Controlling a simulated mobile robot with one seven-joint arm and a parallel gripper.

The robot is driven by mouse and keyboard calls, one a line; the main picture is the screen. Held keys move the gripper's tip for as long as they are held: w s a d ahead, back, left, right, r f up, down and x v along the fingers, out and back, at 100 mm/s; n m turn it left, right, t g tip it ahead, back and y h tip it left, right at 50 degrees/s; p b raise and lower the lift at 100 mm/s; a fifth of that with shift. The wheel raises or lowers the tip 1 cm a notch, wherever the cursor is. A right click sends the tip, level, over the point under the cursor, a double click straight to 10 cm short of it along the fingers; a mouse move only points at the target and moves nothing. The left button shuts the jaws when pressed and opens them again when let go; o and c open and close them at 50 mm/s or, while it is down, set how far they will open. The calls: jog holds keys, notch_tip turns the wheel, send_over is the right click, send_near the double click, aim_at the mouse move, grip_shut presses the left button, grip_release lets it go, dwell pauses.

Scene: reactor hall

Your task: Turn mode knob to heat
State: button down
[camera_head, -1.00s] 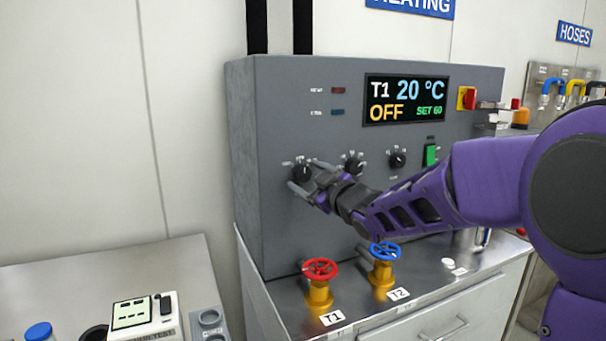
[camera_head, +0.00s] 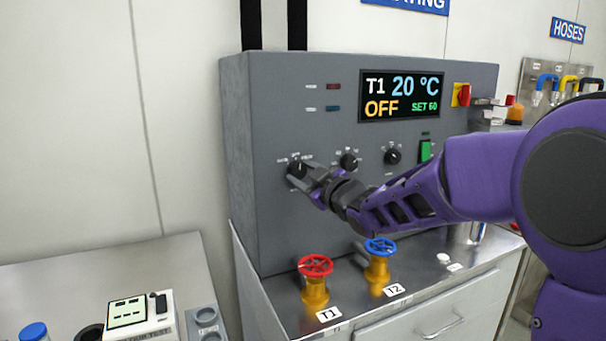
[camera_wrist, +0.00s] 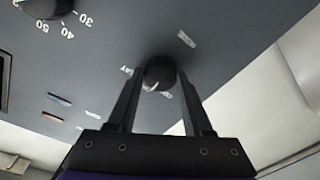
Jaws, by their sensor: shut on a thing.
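The mode knob (camera_head: 297,169) is a black round knob with a white pointer line, at the far left of the grey heating panel's knob row. It shows in the wrist view (camera_wrist: 160,73) between my two fingers. My gripper (camera_head: 308,178) reaches it from the lower right and is shut on it; in the wrist view the fingers (camera_wrist: 158,88) lie one on each side of the knob. The labels around it are small and partly hidden by my fingers. The display (camera_head: 401,96) reads T1, 20 °C, OFF, SET 60.
Two more black knobs (camera_head: 348,161) (camera_head: 392,156) sit right of the mode knob, then a green switch (camera_head: 425,150) and a red-yellow switch (camera_head: 462,95). Below stand a red valve (camera_head: 315,266) and a blue valve (camera_head: 380,248) on the counter. My forearm crosses the panel's lower right.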

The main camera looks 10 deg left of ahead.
jog(key=shift+m, duration=0.4)
jog(key=m, duration=0.4)
jog(key=shift+p, duration=0.35)
jog(key=m+t, duration=0.1)
jog(key=m, duration=0.4)
jog(key=shift+m, duration=0.4)
jog(key=shift+c, duration=1.6)
grip_release()
jog(key=shift+f, duration=0.1)
jog(key=v, duration=1.7)
jog(key=shift+p, duration=0.4)
